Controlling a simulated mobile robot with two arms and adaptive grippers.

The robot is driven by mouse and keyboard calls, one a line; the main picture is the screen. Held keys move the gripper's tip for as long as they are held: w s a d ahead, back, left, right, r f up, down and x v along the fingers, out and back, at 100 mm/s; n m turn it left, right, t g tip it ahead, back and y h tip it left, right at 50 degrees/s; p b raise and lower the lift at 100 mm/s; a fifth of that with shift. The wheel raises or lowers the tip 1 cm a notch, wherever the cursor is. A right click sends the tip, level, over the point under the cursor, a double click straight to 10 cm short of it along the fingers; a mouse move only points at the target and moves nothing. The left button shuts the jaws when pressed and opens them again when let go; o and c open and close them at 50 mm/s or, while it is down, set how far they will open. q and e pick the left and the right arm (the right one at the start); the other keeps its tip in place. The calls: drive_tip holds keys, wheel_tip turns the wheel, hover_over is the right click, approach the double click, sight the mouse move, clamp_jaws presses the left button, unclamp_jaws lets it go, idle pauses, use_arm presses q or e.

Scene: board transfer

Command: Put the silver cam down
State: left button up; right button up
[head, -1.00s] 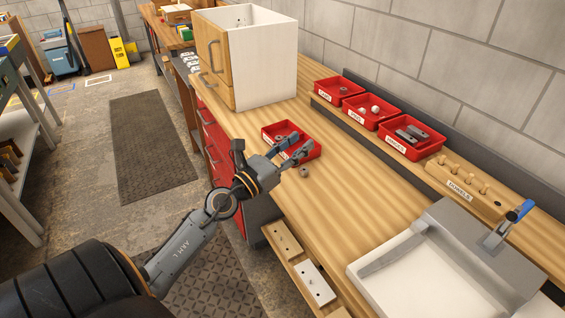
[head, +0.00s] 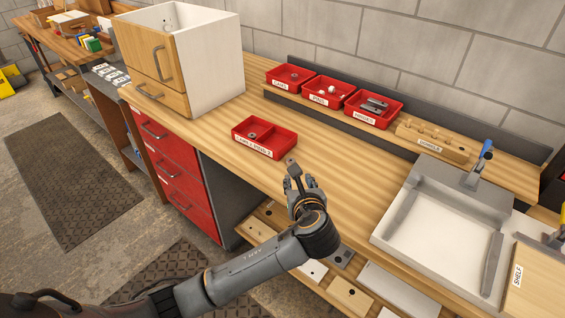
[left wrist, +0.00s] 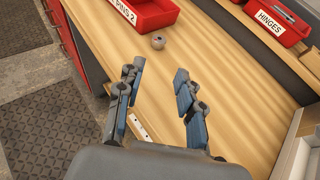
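A small silver cam (head: 291,161) rests on the wooden bench top just in front of a red kit tray. In the left wrist view the cam (left wrist: 158,41) sits apart from my fingers, beyond their tips and close to the tray's corner. My left gripper (head: 296,176) is over the front part of the bench, on the near side of the cam. In the left wrist view its fingers (left wrist: 160,75) are spread with nothing between them, so it is open and empty. My right gripper is not in view.
The red kit tray (head: 283,143) holds a small round part. Red bins of cams (head: 276,84), pins (head: 319,99) and hinges (head: 361,119) stand on the back ledge. A white cabinet (head: 212,75) stands at left, a grey fixture (head: 395,228) at right. The bench between tray and fixture is clear.

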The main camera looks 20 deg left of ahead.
use_arm(q)
approach(291, 161)
drive_tip(key=x, duration=0.2)
drive_tip(key=shift+w+d+f, duration=0.1)
drive_tip(key=shift+w+f, duration=0.2)
drive_tip(key=shift+x, duration=3.1)
drive_tip(key=shift+r, duration=0.15)
drive_tip(key=c, duration=0.7)
